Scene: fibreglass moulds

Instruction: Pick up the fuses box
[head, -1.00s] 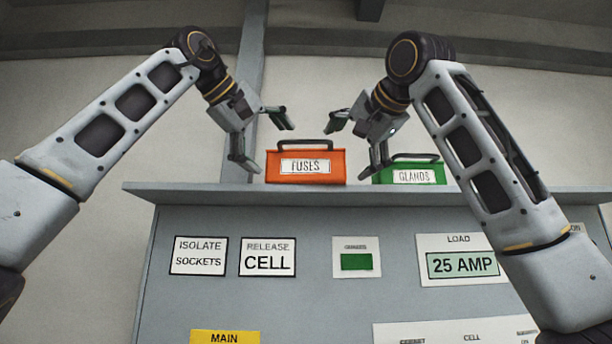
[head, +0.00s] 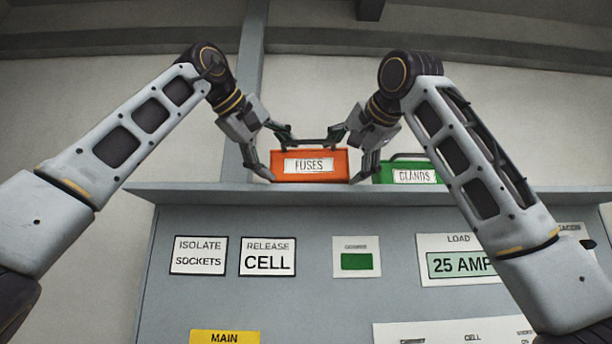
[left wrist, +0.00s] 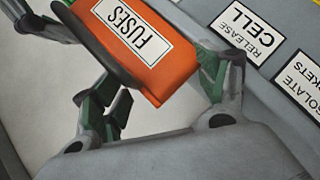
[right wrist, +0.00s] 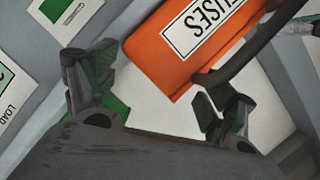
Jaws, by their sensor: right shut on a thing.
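The orange fuses box (head: 309,166) stands on the grey ledge, with its white FUSES label facing me and a dark handle on top. My left gripper (head: 275,152) is at the box's left end, its fingers spread, one near the top and one low in front. In the left wrist view the box (left wrist: 165,72) lies between these open fingers. My right gripper (head: 350,155) is shut on the box's right end. In the right wrist view the box (right wrist: 160,58) reaches in between its fingers, but the contact itself is partly hidden.
A green glands box (head: 413,177) stands close on the right, partly behind my right arm. The grey ledge (head: 200,190) is clear on the left. Below it is a panel with several signs. A vertical post (head: 252,50) rises behind.

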